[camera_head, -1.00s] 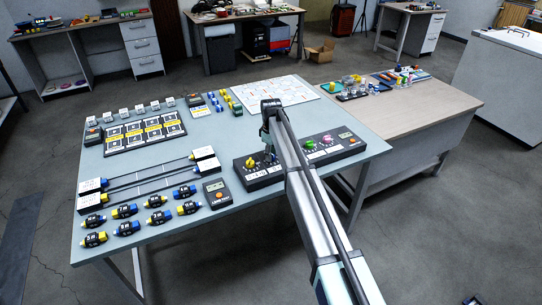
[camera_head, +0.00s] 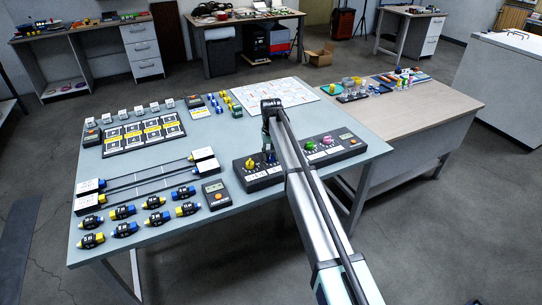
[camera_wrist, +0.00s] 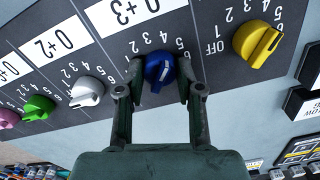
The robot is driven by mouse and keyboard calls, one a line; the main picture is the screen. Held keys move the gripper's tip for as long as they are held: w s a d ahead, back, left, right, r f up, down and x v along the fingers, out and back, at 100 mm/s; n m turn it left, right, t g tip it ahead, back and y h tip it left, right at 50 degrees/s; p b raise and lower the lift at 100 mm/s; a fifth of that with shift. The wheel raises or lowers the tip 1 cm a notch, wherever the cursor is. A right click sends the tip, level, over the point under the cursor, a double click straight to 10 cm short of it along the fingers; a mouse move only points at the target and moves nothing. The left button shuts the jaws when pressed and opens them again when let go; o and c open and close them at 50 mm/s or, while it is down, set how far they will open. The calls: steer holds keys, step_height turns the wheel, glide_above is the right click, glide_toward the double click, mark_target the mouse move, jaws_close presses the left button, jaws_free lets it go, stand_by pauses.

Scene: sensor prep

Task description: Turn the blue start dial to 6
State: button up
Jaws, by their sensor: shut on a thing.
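The blue start dial (camera_wrist: 159,67) is on the dark control panel (camera_wrist: 215,105), between the yellow dial and the white dial in the wrist view. My gripper (camera_wrist: 159,80) has one finger on each side of the blue dial and is shut on it. Printed numbers stand around the dial; some are hidden by the dial and fingers, and I cannot tell which one it points at. In the head view my gripper (camera_head: 268,148) reaches down onto the panel (camera_head: 260,184), and the blue dial is mostly hidden.
A yellow dial (camera_wrist: 258,43), a white dial (camera_wrist: 87,92) and a green dial (camera_wrist: 38,108) flank the blue one closely.

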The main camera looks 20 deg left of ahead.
steer(key=m, duration=0.5)
steer(key=shift+s+f+m, duration=0.1)
steer(key=shift+f+m, duration=0.05)
steer(key=shift+m, duration=0.15)
steer(key=shift+m+b, duration=0.4)
steer(key=shift+m, duration=1.7)
steer(key=o, duration=1.2)
steer(key=shift+c, duration=0.2)
